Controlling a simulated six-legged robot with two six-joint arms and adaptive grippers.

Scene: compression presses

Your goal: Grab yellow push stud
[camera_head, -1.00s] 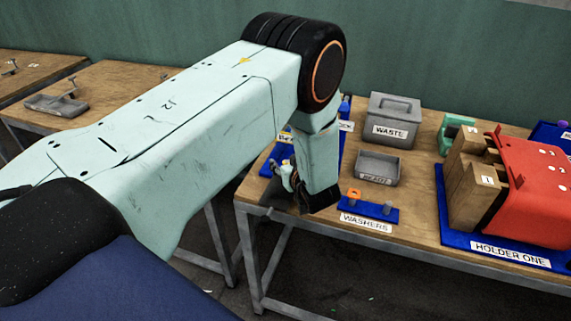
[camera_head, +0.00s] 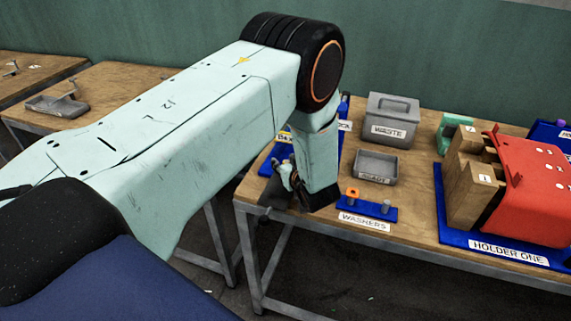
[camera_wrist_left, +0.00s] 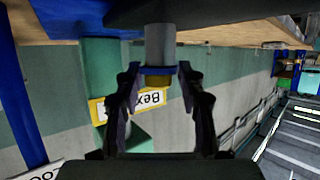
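In the left wrist view, a stud-like piece with a grey cylindrical body, a blue collar and a yellow end (camera_wrist_left: 158,83) lies between the fingertips of my left gripper (camera_wrist_left: 159,72). The two dark fingers stand apart on either side of the collar, and I see no clear contact. In the head view my left gripper (camera_head: 284,178) is low at the table's front left corner, partly hidden by my wrist. The stud cannot be made out there. My right gripper is not in view.
A blue washers tray (camera_head: 367,208), a grey open box (camera_head: 376,166) and a grey waste bin (camera_head: 392,120) stand right of my wrist. A red press (camera_head: 528,190) sits on the blue Holder One base (camera_head: 451,215).

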